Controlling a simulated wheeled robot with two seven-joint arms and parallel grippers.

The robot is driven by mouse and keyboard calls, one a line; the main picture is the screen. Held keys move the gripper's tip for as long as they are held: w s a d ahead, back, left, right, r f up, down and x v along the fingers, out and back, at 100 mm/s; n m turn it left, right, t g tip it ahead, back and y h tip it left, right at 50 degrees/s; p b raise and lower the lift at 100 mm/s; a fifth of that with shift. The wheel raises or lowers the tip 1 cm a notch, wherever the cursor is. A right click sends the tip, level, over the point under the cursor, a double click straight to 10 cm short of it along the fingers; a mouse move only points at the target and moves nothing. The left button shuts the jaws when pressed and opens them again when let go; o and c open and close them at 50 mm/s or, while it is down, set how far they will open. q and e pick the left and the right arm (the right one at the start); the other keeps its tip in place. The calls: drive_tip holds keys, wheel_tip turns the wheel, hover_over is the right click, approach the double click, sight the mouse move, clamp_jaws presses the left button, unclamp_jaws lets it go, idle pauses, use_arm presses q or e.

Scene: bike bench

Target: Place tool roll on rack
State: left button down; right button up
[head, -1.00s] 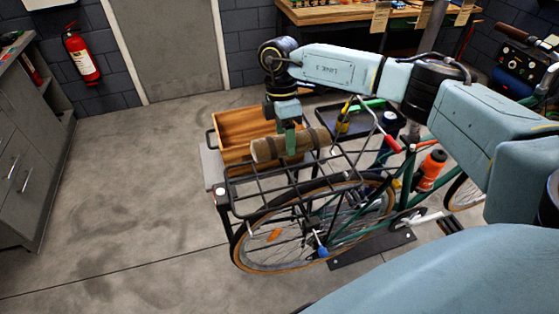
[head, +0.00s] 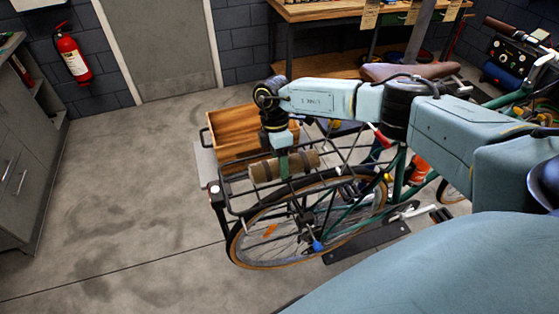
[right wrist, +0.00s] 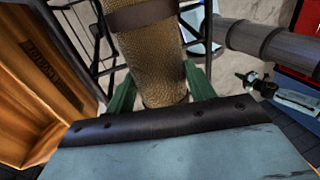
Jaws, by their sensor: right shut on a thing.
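The tool roll (head: 264,171) is a tan rolled bundle with dark straps. It lies sideways at the black wire rack (head: 219,200) over the bicycle's rear wheel. I cannot tell whether it touches the bars. My right gripper (head: 285,172) comes down from above and is shut on the roll's middle. In the right wrist view the green fingers of the right gripper (right wrist: 160,92) sit on either side of the woven tool roll (right wrist: 152,60), and rack bars show behind it. My left gripper is not in view.
A wooden crate (head: 238,130) stands just behind the roll and fills the left side of the right wrist view (right wrist: 28,95). The brown saddle (head: 410,72) and an orange bottle (head: 420,170) are to the right. The floor at left is clear.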

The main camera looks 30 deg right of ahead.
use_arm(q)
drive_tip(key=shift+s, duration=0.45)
use_arm(e)
drive_tip(key=o, duration=1.3)
drive_tip(key=shift+r, duration=0.25)
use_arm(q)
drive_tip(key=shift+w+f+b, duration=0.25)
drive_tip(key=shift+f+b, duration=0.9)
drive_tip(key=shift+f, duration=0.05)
use_arm(e)
drive_tip(key=v, duration=1.1)
drive_tip(key=shift+r, duration=0.4)
drive_tip(key=shift+w+a+f, duration=0.1)
drive_tip(key=shift+w, duration=0.1)
